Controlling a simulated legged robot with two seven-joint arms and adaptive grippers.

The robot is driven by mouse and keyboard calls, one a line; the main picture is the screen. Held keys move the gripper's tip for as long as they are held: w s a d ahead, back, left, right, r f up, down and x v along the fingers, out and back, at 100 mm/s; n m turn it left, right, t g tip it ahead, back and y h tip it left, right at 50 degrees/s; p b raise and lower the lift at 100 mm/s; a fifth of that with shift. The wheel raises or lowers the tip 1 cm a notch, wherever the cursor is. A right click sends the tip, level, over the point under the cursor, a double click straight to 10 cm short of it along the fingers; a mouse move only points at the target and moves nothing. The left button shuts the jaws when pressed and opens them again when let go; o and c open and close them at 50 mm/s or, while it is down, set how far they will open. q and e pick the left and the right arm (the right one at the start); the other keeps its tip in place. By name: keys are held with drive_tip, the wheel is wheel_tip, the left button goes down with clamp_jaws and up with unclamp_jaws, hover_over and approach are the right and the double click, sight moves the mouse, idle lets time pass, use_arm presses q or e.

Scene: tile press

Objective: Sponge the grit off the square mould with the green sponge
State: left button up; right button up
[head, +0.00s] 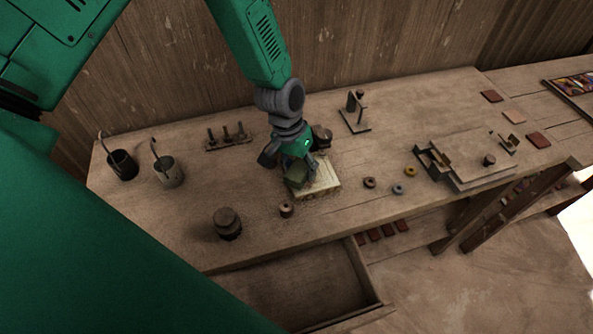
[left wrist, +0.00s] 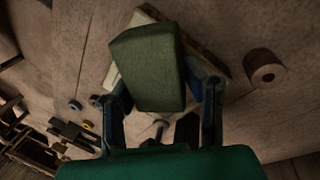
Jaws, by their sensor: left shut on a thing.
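The green sponge (left wrist: 148,72) is a dark green block held between the fingers of my left gripper (left wrist: 160,105). In the head view my left gripper (head: 303,170) is over the left part of the square mould, and the sponge (head: 296,175) shows below it. The square mould (head: 323,182) is a pale, low block on the bench with grit scattered around it. In the left wrist view the mould (left wrist: 196,46) lies behind the sponge and is partly hidden. I cannot tell whether the sponge touches it. My right gripper is not in view.
A small cylinder (head: 286,209) stands close to the mould's front left. A dark round weight (head: 227,223) stands farther left. Several rings, including a yellow one (head: 410,171), lie to the right. A press-like fixture (head: 470,160) is beyond them. An open drawer (head: 300,285) is in front.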

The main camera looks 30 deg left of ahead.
use_arm(q)
drive_tip(key=shift+w+d+f, duration=0.1)
drive_tip(key=shift+w+d, duration=0.5)
drive_tip(key=shift+w, duration=0.2)
drive_tip(key=shift+w+d, duration=0.3)
drive_tip(key=shift+d, duration=0.05)
wheel_tip(320, 180, up, 2)
drive_tip(key=shift+w+d+r+p, duration=0.1)
drive_tip(key=shift+w+p, duration=0.05)
drive_tip(key=shift+p, duration=0.65)
drive_tip(key=shift+r, duration=0.3)
drive_tip(key=shift+v, duration=1.65)
drive_tip(key=shift+d, duration=0.2)
drive_tip(key=shift+r, duration=0.1)
